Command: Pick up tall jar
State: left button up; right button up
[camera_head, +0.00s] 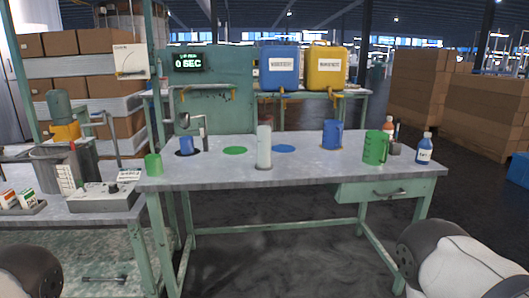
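The tall jar appears to be the pale, whitish upright cylinder (264,146) near the middle of the grey worktable (318,174). It stands close to the table's front edge, with nothing touching it. Neither of my grippers is in view. Only dark and white parts of my arms show at the bottom left and bottom right corners, well apart from the jar.
A blue cup (186,145) is by a metal stand. Green (235,150) and blue (283,148) discs flank the jar. A blue mug (332,134), green mug (375,147) and blue bottle (424,149) stand right.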

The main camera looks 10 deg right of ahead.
aim_at(263, 132)
jog(key=i+l, duration=0.15)
jog(key=i, duration=0.3)
jog(key=i+l, duration=0.15)
jog(key=i, duration=0.3)
